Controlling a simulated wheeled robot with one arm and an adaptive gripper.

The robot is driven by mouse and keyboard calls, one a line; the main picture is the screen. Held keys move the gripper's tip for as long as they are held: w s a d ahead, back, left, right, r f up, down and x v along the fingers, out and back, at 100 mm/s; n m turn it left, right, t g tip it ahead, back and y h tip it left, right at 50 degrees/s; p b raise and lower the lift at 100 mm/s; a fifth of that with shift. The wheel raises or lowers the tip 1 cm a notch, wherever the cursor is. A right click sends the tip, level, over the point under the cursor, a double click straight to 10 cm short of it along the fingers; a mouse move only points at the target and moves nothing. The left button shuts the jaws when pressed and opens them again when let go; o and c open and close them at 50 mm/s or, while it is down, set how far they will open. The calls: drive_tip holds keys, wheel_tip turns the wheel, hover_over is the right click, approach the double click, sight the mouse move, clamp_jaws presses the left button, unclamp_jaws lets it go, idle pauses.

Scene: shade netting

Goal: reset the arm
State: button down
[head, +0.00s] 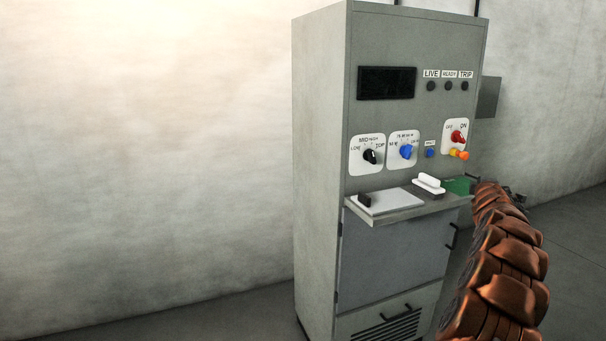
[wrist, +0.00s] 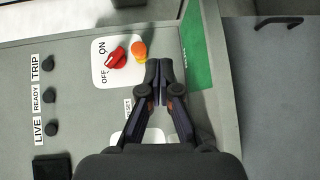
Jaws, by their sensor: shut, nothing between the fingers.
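My gripper (wrist: 159,72) is shut and empty, its fingertips together in the wrist view. It is over the front of the grey cabinet (head: 320,150), near the red switch (wrist: 117,58) and an orange piece beside that switch. In the wrist view the fingers lie between the orange piece (wrist: 139,50) and a green strip (wrist: 197,60). I cannot tell whether they touch the panel. In the head view my brown arm rises at the lower right, and its links mostly hide the gripper.
The cabinet has a black knob (head: 370,157), a blue knob (head: 406,152), a blue button (head: 430,153) and a dark display (head: 386,83). A ledge (head: 385,219) juts out below, with a white block (head: 429,183) on it. Open floor (head: 220,325) lies left of the cabinet.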

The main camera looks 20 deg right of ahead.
drive_tip(key=w+a+r+m+g+y+p, duration=0.1)
drive_tip(key=a+m+y, duration=0.1)
drive_tip(key=a, duration=0.7)
drive_tip(key=w+a+r+m+y, duration=0.1)
drive_tip(key=a, duration=0.7)
drive_tip(key=s+a+f+m+g+y+p, duration=0.15)
drive_tip(key=s+a, duration=0.25)
drive_tip(key=a, duration=0.6)
drive_tip(key=s+a+f+m+g+y+p, duration=0.1)
drive_tip(key=s+a+g+y, duration=0.2)
drive_tip(key=a, duration=0.8)
drive_tip(key=s+a+f+m+g+y+p, duration=0.1)
drive_tip(key=s+a+f+g+y, duration=0.15)
drive_tip(key=s+a, duration=1.25)
drive_tip(key=s+a+f+m+g, duration=0.1)
drive_tip(key=s+a+g, duration=0.1)
drive_tip(key=s, duration=0.8)
drive_tip(key=s+a+f+m+g+p, duration=0.1)
drive_tip(key=s+a, duration=0.3)
drive_tip(key=s, duration=0.6)
drive_tip(key=s+a+f+m+g+y, duration=0.1)
drive_tip(key=s+a+f+g, duration=0.2)
drive_tip(key=s, duration=0.7)
drive_tip(key=shift+s+a+f+p, duration=0.2)
drive_tip(key=shift+s+a+p, duration=0.1)
drive_tip(key=shift+a+p, duration=0.1)
drive_tip(key=shift+d, duration=0.1)
